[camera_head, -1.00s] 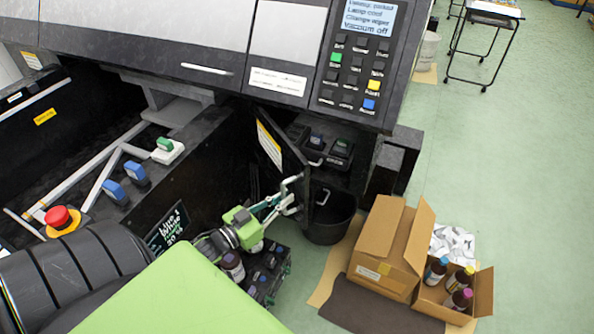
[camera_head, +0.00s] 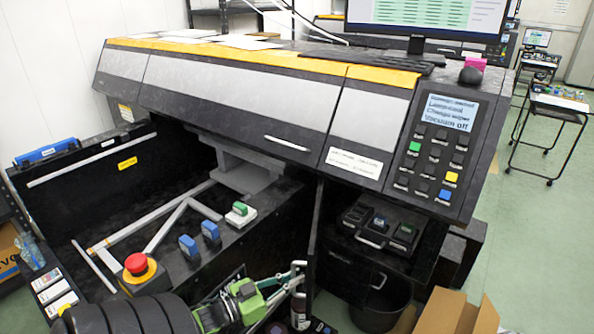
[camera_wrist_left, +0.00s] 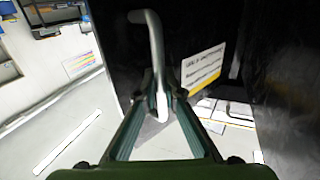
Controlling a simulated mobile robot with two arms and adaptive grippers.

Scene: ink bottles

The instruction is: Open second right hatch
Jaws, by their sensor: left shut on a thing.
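The hatch (camera_head: 314,235) on the printer's right front stands swung out and shows nearly edge-on in the head view. Beside it the compartment is open, with dark units with coloured caps (camera_head: 380,229) inside. My left gripper (camera_head: 287,281) is shut on the hatch's grey handle (camera_head: 298,268). In the left wrist view the fingertips (camera_wrist_left: 160,92) close around the bent handle (camera_wrist_left: 150,38), and the black hatch panel behind it carries a white and yellow label (camera_wrist_left: 203,68). My right gripper is in neither view.
A dark bin (camera_head: 375,312) stands below the open compartment. A cardboard box (camera_head: 443,314) is on the floor to its right. A red emergency button (camera_head: 137,264) sits on the printer's left part. Green floor is free at the right, before a black cart (camera_head: 558,103).

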